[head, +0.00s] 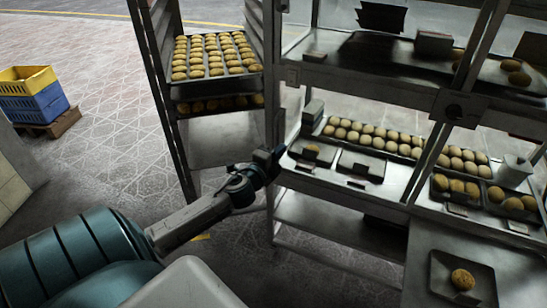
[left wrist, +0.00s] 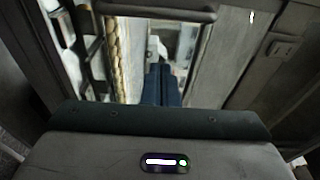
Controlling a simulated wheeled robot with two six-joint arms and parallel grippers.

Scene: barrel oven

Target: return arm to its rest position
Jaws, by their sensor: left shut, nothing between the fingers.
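My left arm (head: 190,222) reaches in from the lower left of the head view. My left gripper (head: 277,153) is beside the metal post between the bread rack and the shelf unit. I cannot tell whether it touches the post. In the left wrist view its dark blue fingers (left wrist: 160,84) are together with nothing between them. My right gripper is in neither view.
A tall rack (head: 165,120) with trays of buns (head: 212,55) stands behind the gripper. A metal shelf unit (head: 290,180) with more bread trays is to its right. A small tray (head: 482,290) holds one bun. Crates (head: 38,105) sit far left; floor between is clear.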

